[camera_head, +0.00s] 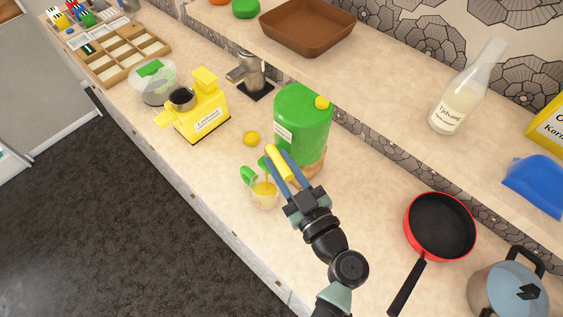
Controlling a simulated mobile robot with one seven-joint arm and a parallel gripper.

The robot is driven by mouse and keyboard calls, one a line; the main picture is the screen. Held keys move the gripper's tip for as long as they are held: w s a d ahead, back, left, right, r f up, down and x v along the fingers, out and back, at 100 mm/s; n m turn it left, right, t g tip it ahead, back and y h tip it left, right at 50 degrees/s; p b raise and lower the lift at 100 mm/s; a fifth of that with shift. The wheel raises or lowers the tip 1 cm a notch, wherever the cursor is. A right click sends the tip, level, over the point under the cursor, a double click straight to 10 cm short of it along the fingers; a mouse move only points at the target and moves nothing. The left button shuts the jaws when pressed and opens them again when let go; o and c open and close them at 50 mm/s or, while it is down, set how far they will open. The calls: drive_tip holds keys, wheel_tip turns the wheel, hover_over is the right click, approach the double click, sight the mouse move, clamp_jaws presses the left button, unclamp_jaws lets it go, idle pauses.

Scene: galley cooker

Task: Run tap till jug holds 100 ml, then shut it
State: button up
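A big green canister (306,122) with a yellow cap stands on the counter. Low on its near side is a yellow tap part (280,166), partly hidden by my gripper. My gripper (276,151) has its blue fingers on either side of this yellow part; whether they press on it is unclear. The jug (264,198), clear with a green handle (249,175), stands below, just left of the fingers. Yellow liquid shows in the jug, and a thin yellow streak seems to run down into it. The level marks are too small to read.
A yellow lid-like disc (252,138) lies left of the canister. A yellow machine (200,112), a metal press (250,74) and a clear bowl (153,84) stand farther left. A red pan (439,225) and a lidded pot (507,293) stand right. A shelf overhangs behind.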

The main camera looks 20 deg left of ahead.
clamp_jaws()
idle(1.0)
